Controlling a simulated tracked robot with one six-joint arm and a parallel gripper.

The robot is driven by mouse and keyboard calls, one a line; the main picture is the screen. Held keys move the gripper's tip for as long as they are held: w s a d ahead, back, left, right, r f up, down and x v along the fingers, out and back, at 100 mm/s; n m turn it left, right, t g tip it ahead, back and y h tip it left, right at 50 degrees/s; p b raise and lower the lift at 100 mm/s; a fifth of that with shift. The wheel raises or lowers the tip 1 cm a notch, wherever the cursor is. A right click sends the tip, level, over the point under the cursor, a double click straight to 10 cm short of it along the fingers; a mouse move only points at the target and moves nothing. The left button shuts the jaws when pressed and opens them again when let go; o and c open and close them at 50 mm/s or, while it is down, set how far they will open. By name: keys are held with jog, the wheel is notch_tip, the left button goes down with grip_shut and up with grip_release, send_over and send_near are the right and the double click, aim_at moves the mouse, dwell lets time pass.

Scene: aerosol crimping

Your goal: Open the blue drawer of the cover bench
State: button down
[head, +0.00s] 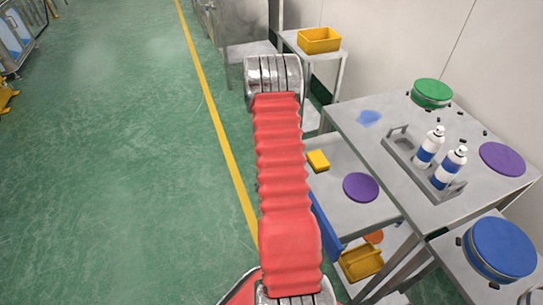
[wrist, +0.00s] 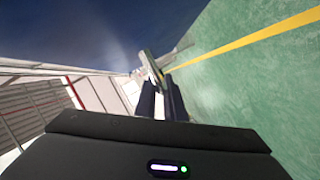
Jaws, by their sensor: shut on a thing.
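The blue drawer's front (head: 328,222) shows as a narrow blue panel at the left edge of the low grey bench (head: 337,209), right beside my red-sleeved arm in the head view. My arm hides part of it, and I cannot tell how far the drawer stands out. My gripper (wrist: 161,88) is hidden in the head view. In the wrist view its two dark fingers are close together, shut on a slim grey bar (wrist: 150,64) at their tips. Whether this bar is the drawer's handle is not clear.
The low bench carries a yellow box (head: 318,161) and a purple disc (head: 360,187). A yellow bin (head: 361,263) stands underneath. The higher table (head: 400,122) holds a rack with two cans (head: 430,147). Green floor (head: 110,170) on the left is clear.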

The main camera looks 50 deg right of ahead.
jog(key=shift+s+a+f, duration=0.15)
jog(key=shift+s+f, duration=0.05)
jog(key=shift+f, duration=0.1)
jog(key=c, duration=1.8)
grip_release()
jog(key=shift+r, duration=0.15)
jog(key=shift+c, duration=0.2)
jog(key=v, duration=0.7)
jog(key=shift+s, duration=0.15)
jog(key=shift+r, duration=0.1)
